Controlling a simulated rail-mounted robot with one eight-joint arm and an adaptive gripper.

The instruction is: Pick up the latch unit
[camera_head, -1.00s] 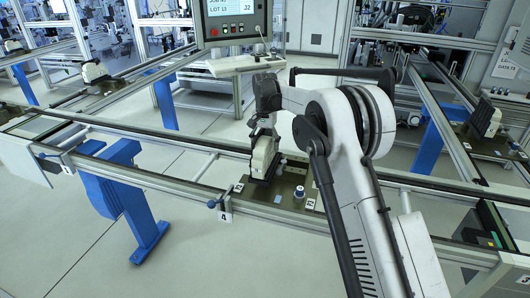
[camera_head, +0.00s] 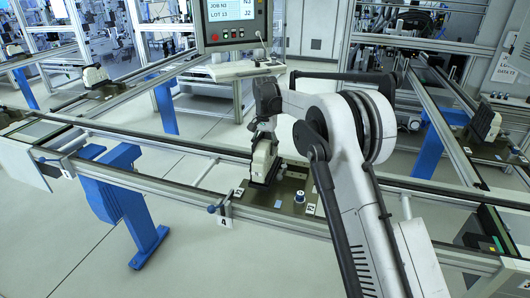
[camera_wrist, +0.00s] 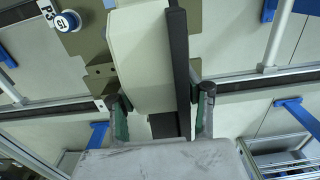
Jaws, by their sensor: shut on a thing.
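The latch unit (camera_head: 261,164), a pale beige upright body with a black part, stands on the dark pallet plate (camera_head: 288,192) on the near rail line. My gripper (camera_head: 261,135) is over it from above and shut on its upper part. In the wrist view the latch unit (camera_wrist: 140,58) runs up the middle, with a black strip along its right side. The fingers of my gripper (camera_wrist: 162,115) lie on either side of it. I cannot tell whether the unit is clear of the plate.
A blue-topped peg (camera_head: 300,195) and small labels sit on the plate beside the unit. Similar beige units stand on pallets at left (camera_head: 94,76) and right (camera_head: 485,122). A control screen (camera_head: 232,20) hangs behind. Rails (camera_head: 150,180) run along both sides of the plate.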

